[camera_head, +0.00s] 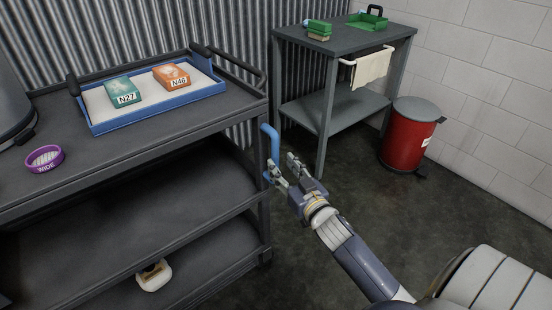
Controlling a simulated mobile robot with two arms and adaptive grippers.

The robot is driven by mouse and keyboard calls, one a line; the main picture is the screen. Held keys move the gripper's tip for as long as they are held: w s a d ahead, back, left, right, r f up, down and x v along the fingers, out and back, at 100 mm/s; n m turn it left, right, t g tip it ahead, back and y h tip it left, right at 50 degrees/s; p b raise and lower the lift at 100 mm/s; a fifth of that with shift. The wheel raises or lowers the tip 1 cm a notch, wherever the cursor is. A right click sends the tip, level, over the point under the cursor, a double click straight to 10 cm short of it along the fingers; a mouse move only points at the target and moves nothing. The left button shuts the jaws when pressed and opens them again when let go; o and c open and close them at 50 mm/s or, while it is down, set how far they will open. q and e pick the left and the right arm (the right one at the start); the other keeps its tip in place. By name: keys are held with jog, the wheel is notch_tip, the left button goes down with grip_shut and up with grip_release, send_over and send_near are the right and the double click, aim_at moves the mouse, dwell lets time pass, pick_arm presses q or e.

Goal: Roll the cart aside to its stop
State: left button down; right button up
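The dark grey cart (180,128) with several shelves fills the left side of the view. A blue upright handle (273,143) stands out from its right end. My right gripper (281,168) is at the lower end of this handle, with its fingers spread. One finger is close to the handle; I cannot tell whether it touches. Nothing shows between the fingers. My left gripper is not in view.
On the cart are a blue-rimmed tray (152,122) with a teal box (122,91) and an orange box (172,76), and a purple ring (45,159). A side table (345,38) and red bin (408,135) stand behind. Floor (460,205) at right is clear.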

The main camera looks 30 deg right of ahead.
aim_at(277, 160)
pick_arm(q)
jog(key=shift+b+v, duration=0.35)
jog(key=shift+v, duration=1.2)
pick_arm(e)
jog(key=shift+w+d, duration=0.2)
jog(key=shift+w, duration=1.2)
jog(key=shift+w+d, duration=0.15)
jog(key=shift+w, duration=1.2)
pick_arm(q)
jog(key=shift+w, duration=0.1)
pick_arm(e)
grip_shut()
